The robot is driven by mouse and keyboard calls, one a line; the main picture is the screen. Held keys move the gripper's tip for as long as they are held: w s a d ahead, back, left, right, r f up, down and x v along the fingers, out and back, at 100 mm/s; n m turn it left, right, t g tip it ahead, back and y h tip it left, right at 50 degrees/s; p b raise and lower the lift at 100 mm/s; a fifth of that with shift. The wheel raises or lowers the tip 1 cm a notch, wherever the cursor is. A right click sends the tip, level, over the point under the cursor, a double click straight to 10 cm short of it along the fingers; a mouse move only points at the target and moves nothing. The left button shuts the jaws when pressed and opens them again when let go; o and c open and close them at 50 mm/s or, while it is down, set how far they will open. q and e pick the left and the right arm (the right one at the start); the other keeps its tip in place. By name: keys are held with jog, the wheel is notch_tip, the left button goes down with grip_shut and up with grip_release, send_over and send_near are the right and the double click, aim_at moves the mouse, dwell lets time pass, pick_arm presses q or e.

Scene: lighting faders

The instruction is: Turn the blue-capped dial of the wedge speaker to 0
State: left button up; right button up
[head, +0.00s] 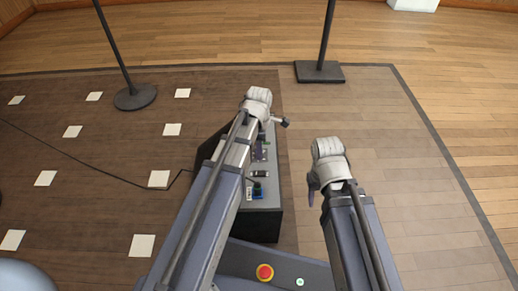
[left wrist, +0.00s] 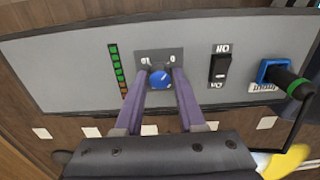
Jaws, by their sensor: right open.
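The wedge speaker (head: 262,222) stands on the dark floor, its grey control panel (left wrist: 60,75) filling the upper left wrist view. The blue-capped dial (left wrist: 160,79) sits on a small dark plate with white marks, too small to read surely. My left gripper (left wrist: 163,78) has one purple finger on each side of the dial, very close to it; whether they touch it I cannot tell. In the head view my left gripper (head: 284,123) is over the panel and my arm hides the dial. My right gripper (head: 312,188) is open and empty, right of the speaker.
On the panel are a green-to-red level strip (left wrist: 118,72), a black rocker switch (left wrist: 219,68) and a blue socket (left wrist: 270,74) with a plugged cable. Two stand bases (head: 135,96) (head: 320,71) are farther back. The floor on the right is clear.

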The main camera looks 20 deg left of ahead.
pick_arm(q)
jog(key=o, duration=0.3)
notch_tip(320, 180, up, 8)
jog(key=p, duration=0.8)
jog(key=shift+f, duration=0.1)
